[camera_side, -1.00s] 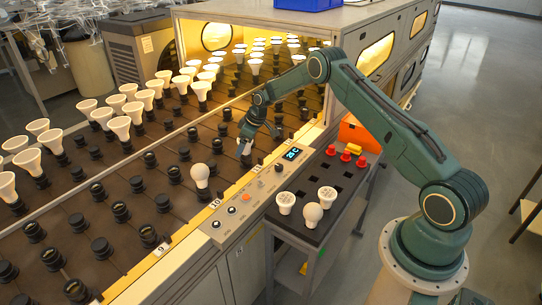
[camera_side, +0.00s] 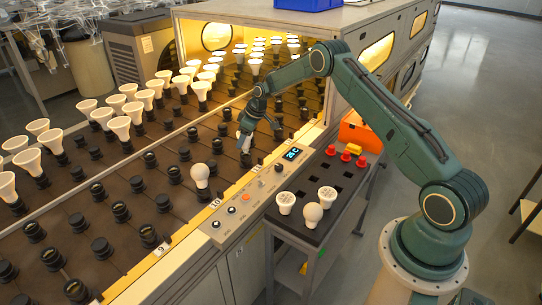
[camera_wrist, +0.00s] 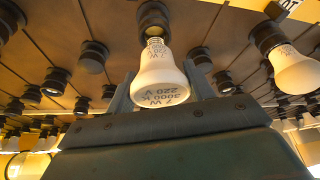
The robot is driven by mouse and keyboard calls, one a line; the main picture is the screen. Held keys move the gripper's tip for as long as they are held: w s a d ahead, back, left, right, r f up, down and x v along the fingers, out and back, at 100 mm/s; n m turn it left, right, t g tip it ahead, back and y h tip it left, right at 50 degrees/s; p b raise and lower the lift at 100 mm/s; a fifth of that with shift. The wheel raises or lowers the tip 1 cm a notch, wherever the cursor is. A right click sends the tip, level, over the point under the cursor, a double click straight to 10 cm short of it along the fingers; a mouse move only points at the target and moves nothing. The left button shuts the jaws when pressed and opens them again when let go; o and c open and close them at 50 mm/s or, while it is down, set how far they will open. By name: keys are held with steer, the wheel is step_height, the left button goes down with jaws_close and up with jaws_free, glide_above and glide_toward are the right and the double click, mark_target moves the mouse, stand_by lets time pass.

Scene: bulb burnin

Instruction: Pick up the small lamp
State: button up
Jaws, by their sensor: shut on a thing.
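The small lamp (camera_wrist: 162,80) is a white bulb printed "7W 3000K 220V". In the wrist view it sits between the two fingers of my gripper (camera_wrist: 160,78), which is shut on it. Its base end lines up with a dark socket (camera_wrist: 153,18); I cannot tell whether it is in the socket or just clear of it. In the side view my gripper (camera_side: 246,138) is low over the socket rack, behind the control panel, and the lamp is mostly hidden by the fingers.
A round white bulb (camera_side: 200,174) stands in a nearby front socket. Many white reflector lamps (camera_side: 118,125) fill the rack's back rows. The control panel (camera_side: 248,202) edges the rack. A dark tray (camera_side: 321,203) with lamps and red pieces stands in front.

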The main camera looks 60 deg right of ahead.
step_height(320, 180, up, 17)
steer(key=shift+r, duration=0.2)
steer(key=shift+f, duration=0.15)
stand_by(0.7)
steer(key=s+d+f, duration=0.4)
steer(key=s+f, duration=0.4)
steer(key=s, duration=0.4)
steer(key=s+d+f, duration=0.4)
steer(key=s+f, duration=0.5)
steer(key=s, duration=0.4)
steer(key=shift+w+d, duration=0.1)
steer(key=shift+f, duration=2.4)
steer(key=shift+f, duration=1.95)
